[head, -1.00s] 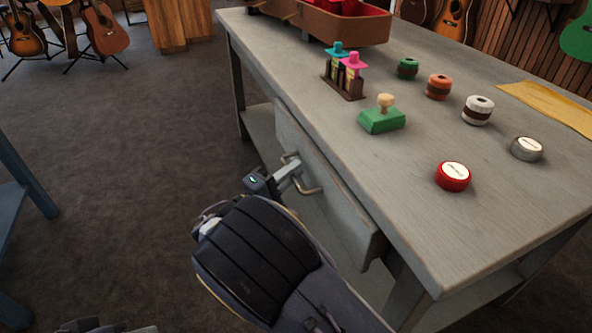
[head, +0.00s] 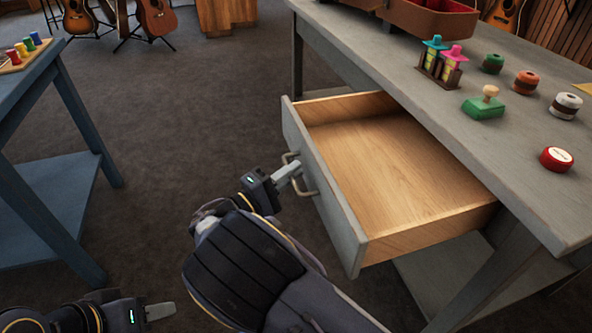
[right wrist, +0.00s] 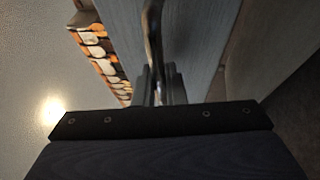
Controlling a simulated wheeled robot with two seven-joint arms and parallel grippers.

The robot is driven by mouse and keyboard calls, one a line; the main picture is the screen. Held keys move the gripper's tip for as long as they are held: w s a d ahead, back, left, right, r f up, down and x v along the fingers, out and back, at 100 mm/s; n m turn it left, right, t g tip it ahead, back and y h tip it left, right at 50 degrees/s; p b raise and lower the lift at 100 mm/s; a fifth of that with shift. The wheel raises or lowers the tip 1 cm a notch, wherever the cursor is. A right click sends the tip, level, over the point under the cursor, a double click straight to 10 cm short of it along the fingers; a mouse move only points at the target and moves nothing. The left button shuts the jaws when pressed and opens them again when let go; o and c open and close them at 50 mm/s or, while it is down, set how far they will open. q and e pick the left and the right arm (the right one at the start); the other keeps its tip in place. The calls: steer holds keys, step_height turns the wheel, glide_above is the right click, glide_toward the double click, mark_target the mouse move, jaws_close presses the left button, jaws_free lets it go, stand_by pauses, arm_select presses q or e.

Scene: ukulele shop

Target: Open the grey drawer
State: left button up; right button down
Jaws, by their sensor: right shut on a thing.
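The grey drawer (head: 322,190) stands pulled well out of the grey table, and its bare pale wooden inside shows empty. Its metal handle (head: 311,183) is on the front face. My right gripper (head: 292,173) is shut on the handle. In the right wrist view the dark handle (right wrist: 152,40) runs between my fingers (right wrist: 156,88), in front of the grey-blue drawer front (right wrist: 195,45). My left gripper (head: 160,312) is low at the left, over the floor and apart from the drawer. Whether its fingers are parted is unclear.
A blue table (head: 50,160) stands at the left. Dark floor between the tables is clear.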

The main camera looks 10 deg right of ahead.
steer(key=shift+s+a+f, duration=0.1)
steer(key=shift+a, duration=0.2)
steer(key=c, duration=1.5)
jaws_free()
steer(key=p+v, duration=0.1)
steer(key=v, duration=0.6)
steer(key=shift+s+a, duration=0.15)
steer(key=shift+a, duration=0.2)
